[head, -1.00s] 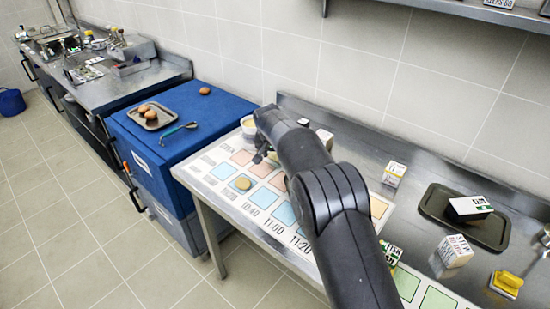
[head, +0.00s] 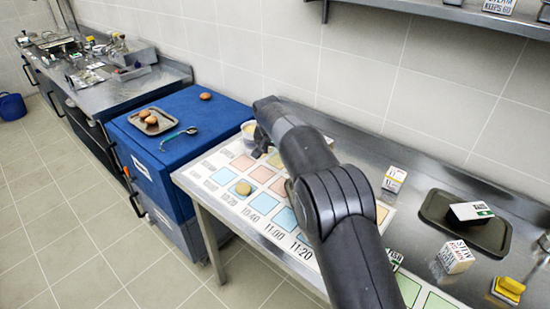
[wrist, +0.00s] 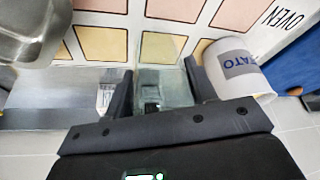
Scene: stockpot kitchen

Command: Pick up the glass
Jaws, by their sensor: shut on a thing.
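The clear glass (wrist: 160,82) is between the two dark fingers of my gripper (wrist: 158,86) in the wrist view. The fingers are shut on it, one on each side. The pale squares of the mat show through its see-through wall. In the head view my arm hides most of the gripper, and I cannot make out the glass clearly there.
A white tub (wrist: 236,66) with a grey label stands close beside one finger; it also shows in the head view (head: 249,129). A round yellowish item (head: 243,188) lies on the printed mat (head: 219,177). A dark tray (head: 470,232) and several labelled boxes stand to the right.

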